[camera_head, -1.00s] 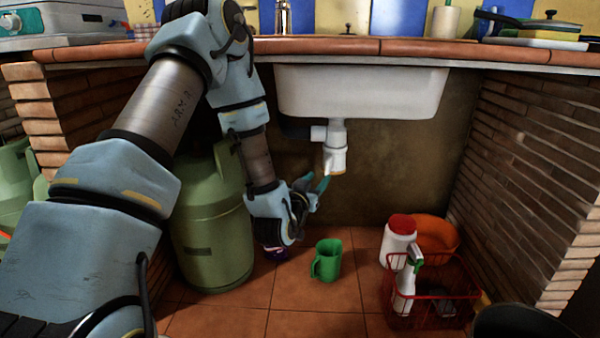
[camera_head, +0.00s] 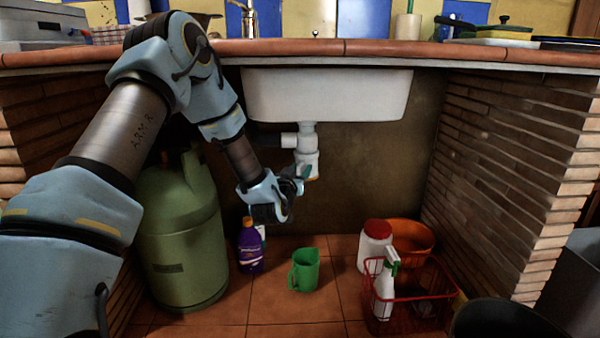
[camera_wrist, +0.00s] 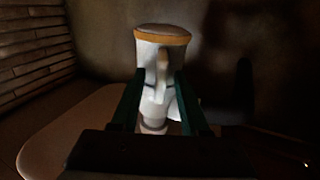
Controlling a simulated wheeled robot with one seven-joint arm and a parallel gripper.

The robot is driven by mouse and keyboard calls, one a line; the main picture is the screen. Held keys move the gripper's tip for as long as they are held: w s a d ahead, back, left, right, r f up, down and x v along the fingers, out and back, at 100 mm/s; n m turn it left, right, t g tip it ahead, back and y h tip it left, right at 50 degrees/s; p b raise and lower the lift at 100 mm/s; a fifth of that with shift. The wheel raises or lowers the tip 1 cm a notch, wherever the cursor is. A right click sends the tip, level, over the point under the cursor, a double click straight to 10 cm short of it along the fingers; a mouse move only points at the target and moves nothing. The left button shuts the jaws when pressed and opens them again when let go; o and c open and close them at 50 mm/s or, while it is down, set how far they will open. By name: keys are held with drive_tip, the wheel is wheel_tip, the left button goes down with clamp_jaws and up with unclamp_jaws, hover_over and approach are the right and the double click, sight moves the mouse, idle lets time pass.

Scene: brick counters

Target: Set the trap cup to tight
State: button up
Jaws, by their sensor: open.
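The trap cup (camera_head: 307,170) is the white lower end of the drain trap under the sink (camera_head: 328,95), with an orange-tan band at its end. In the wrist view the trap cup (camera_wrist: 161,55) is beyond my fingertips, with a pale upright tab (camera_wrist: 162,75) seen between them. My gripper (camera_head: 300,178) is just below and beside the cup in the head view, partly overlapping it. In the wrist view my gripper (camera_wrist: 152,78) is open, one green finger on each side of the tab. Whether either finger touches cannot be told.
A green gas cylinder (camera_head: 180,235) stands at the left, close to my arm. A purple bottle (camera_head: 250,247), green jug (camera_head: 304,270), red-lidded white tub (camera_head: 374,245), orange basin (camera_head: 408,236) and red basket (camera_head: 425,290) stand on the floor. Brick walls close both sides.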

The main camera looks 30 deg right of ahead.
clamp_jaws()
idle(0.3)
idle(1.1)
